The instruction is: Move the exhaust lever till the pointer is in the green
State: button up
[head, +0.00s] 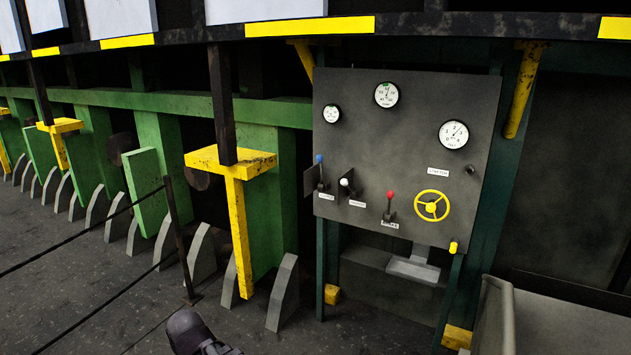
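A dark grey control panel (420,100) stands right of centre in the head view. It carries three levers: one with a blue knob (319,160), one with a white knob (345,183) and one with a red knob (390,196). Their small labels are too small to read, so I cannot tell which is the exhaust lever. Three round white gauges sit above: a small one (332,114), a middle one (386,95) with a trace of green near its top, and a right one (453,135). Their exact pointer readings are unclear. My gripper is not identifiable; a dark arm part shows at the bottom edge.
A yellow handwheel (431,206) is right of the red lever. A small dark plate (311,181) juts out beside the blue lever. A yellow-topped post (238,220) and a thin rail (178,235) stand left. A grey bin-like edge (497,315) is lower right.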

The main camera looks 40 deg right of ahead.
aim_at(344, 183)
jog(key=z, duration=0.1)
jog(key=i, duration=0.8)
jog(key=z, duration=0.6)
